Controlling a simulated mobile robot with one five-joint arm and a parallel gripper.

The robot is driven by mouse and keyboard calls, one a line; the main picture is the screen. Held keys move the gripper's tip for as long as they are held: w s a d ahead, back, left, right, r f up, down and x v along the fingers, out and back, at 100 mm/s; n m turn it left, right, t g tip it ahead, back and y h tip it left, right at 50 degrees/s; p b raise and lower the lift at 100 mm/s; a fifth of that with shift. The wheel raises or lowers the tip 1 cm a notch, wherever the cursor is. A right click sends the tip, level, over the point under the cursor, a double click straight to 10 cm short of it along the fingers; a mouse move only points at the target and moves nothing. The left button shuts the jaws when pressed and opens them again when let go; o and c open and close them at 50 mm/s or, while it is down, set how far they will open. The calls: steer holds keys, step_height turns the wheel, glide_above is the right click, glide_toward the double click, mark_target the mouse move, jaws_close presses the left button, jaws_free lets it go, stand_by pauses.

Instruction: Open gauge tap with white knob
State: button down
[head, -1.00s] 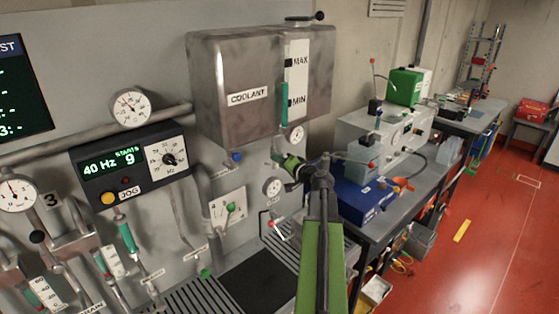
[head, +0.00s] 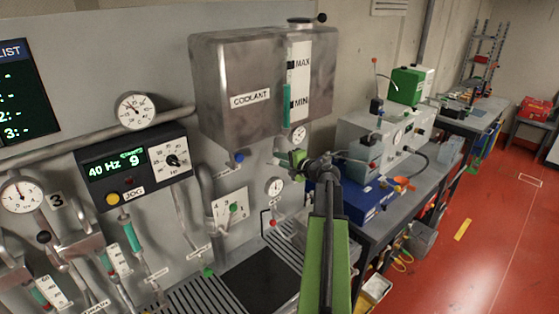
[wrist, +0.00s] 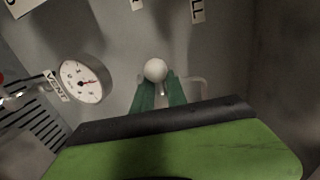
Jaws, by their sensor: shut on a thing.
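The white knob (wrist: 155,70) of the gauge tap shows in the wrist view, between the tips of my gripper's green fingers (wrist: 158,88). The fingers are closed in on it from both sides. In the head view my gripper (head: 286,157) is at the wall just below the sight glass (head: 289,98) of the coolant tank. The tap's body and the white knob are hidden there behind the gripper and arm. A small round gauge (head: 298,134) sits just above the gripper.
The coolant tank (head: 240,85) hangs above the gripper. Another gauge (head: 274,187) and a red knob (head: 272,223) are below; that gauge also shows in the wrist view (wrist: 84,80). A bench with a blue box (head: 368,203) stands close on the right. The red floor is open beyond.

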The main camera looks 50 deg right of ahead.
stand_by(0.3)
steer(key=c, duration=1.5)
jaws_free()
steer(key=shift+d, duration=0.1)
steer(key=shift+s, duration=0.1)
steer(key=shift+s, duration=0.1)
steer(key=p+v, duration=0.3)
steer(key=v, duration=1.4)
steer(key=shift+s+r, duration=0.1)
